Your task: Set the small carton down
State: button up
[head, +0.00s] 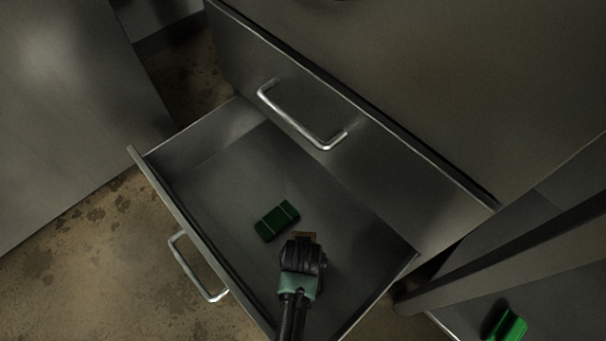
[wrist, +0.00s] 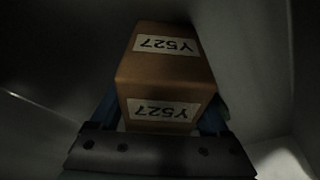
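The small carton is a brown box with white labels reading Y527 (wrist: 165,75). In the wrist view it sits between the two blue fingers of my gripper, which close on its sides. Whether the carton touches the drawer floor I cannot tell.
A closed drawer with a bar handle (head: 300,120) is above. The drawer floor's far left is clear. A bright green object (head: 507,325) lies at the lower right, outside the drawer.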

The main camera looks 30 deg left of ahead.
jog(key=shift+o, duration=1.1)
jog(key=p+v, duration=0.8)
jog(key=v, duration=0.4)
jog(key=shift+r, duration=0.2)
